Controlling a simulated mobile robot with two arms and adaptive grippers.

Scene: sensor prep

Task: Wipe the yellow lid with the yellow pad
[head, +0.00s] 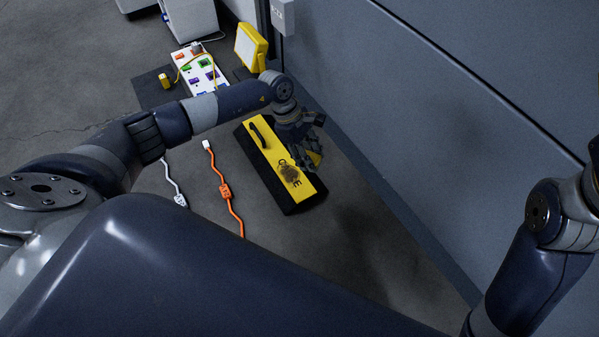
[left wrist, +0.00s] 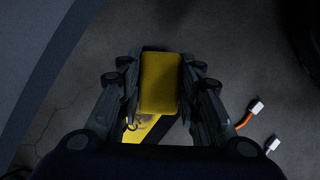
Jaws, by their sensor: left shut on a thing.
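The yellow lid (head: 262,149) is long and flat, with a black handle near its far end, on a dark case on the floor. A dark brownish smudge (head: 290,174) and black lettering mark its near end. My left gripper (head: 312,150) is over the right side of the lid. It is shut on the yellow pad (left wrist: 160,82), which fills the space between the fingers in the left wrist view. Part of the lid (left wrist: 148,131) shows behind the pad there. Whether the pad touches the lid I cannot tell. My right gripper is out of view; only its arm shows.
A white cable (head: 175,182) and an orange cable (head: 225,190) lie left of the case. A white board with colored parts (head: 199,70) and a yellow lamp (head: 251,47) stand beyond it. A grey wall (head: 400,110) runs along the right. Floor nearer me is clear.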

